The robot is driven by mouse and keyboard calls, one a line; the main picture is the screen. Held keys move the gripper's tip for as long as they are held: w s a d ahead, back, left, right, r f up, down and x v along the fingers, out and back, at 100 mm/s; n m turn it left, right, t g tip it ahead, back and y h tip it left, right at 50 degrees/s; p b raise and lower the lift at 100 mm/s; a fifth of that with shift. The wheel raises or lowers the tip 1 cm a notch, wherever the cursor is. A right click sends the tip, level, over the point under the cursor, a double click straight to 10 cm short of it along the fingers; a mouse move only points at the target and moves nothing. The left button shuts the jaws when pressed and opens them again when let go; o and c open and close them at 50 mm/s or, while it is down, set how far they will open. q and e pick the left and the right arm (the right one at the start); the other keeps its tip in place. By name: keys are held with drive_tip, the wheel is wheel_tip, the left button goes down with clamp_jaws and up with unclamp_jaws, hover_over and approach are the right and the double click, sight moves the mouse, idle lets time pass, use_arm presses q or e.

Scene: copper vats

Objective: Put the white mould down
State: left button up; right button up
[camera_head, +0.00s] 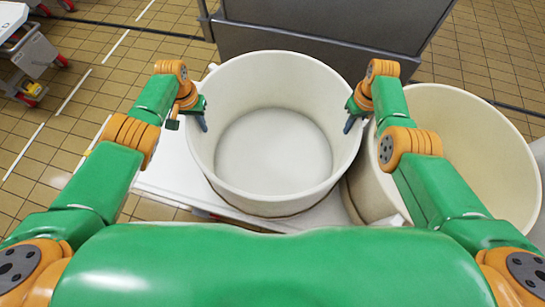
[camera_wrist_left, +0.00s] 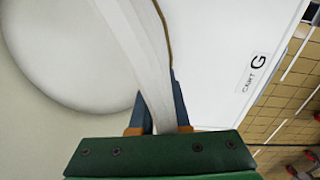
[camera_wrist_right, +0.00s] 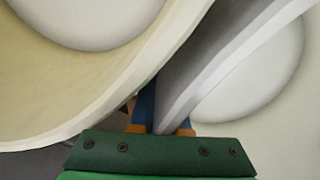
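The white mould (camera_head: 273,190) is a large, round, open tub, upright and empty, in the middle of the head view. It is over the white cart top (camera_head: 165,165); I cannot tell whether its base touches it. My left gripper (camera_head: 202,115) is shut on the left rim, and in the left wrist view its blue fingers (camera_wrist_left: 160,115) stand either side of the mould's wall (camera_wrist_left: 135,45). My right gripper (camera_head: 351,115) is on the right rim; in the right wrist view (camera_wrist_right: 160,115) it is shut on the wall (camera_wrist_right: 205,75), with one finger largely hidden.
A second cream tub (camera_head: 470,130) stands close beside the mould on the right, under my right arm. A grey metal block (camera_head: 320,30) stands behind. The cart bears a "CART G" label (camera_wrist_left: 253,72). Another cart (camera_head: 30,55) is at far left; tiled floor lies between.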

use_arm(q)
drive_tip(key=o, duration=0.4)
drive_tip(key=shift+s+r, duration=0.1)
use_arm(e)
drive_tip(key=o, duration=0.4)
drive_tip(key=shift+s, duration=0.1)
use_arm(q)
wheel_tip(320, 180, up, 12)
drive_tip(key=shift+f, duration=0.1)
use_arm(e)
wheel_tip(320, 180, up, 12)
drive_tip(key=shift+r, duration=0.1)
